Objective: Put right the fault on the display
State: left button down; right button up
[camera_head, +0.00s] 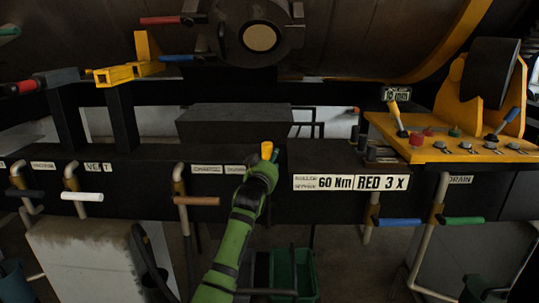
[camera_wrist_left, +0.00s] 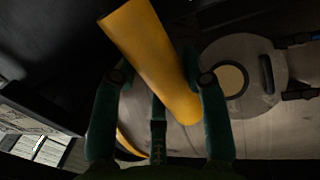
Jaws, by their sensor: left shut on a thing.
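My left gripper (camera_head: 265,165), on a green arm, is shut on a yellow cylindrical handle (camera_head: 266,148) in front of the dark beam. A small sign (camera_head: 397,94) with "15 mm" stands at the orange console (camera_head: 440,150). The console carries a yellow lever (camera_head: 397,114), a red knob (camera_head: 417,139) and a blue lever (camera_head: 511,115). A placard (camera_head: 350,183) reads "60 Nm" and "RED 3 X". My right gripper is not in view.
Pipe valves with a white handle (camera_head: 82,197), brown handle (camera_head: 197,201), blue handle (camera_head: 399,222) and green handle (camera_head: 461,220) hang below the labelled beam. A large drum with a round port (camera_head: 260,38) is behind. A green bin (camera_head: 292,272) stands below.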

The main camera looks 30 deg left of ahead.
pick_arm(q)
jog(key=shift+a+r, duration=0.1)
jog(key=shift+r, duration=0.2)
jog(key=c, duration=0.6)
grip_release()
jog(key=shift+c, duration=0.2)
jog(key=shift+w+f, duration=0.2)
jog(key=shift+f, duration=0.1)
jog(key=v, duration=1.2)
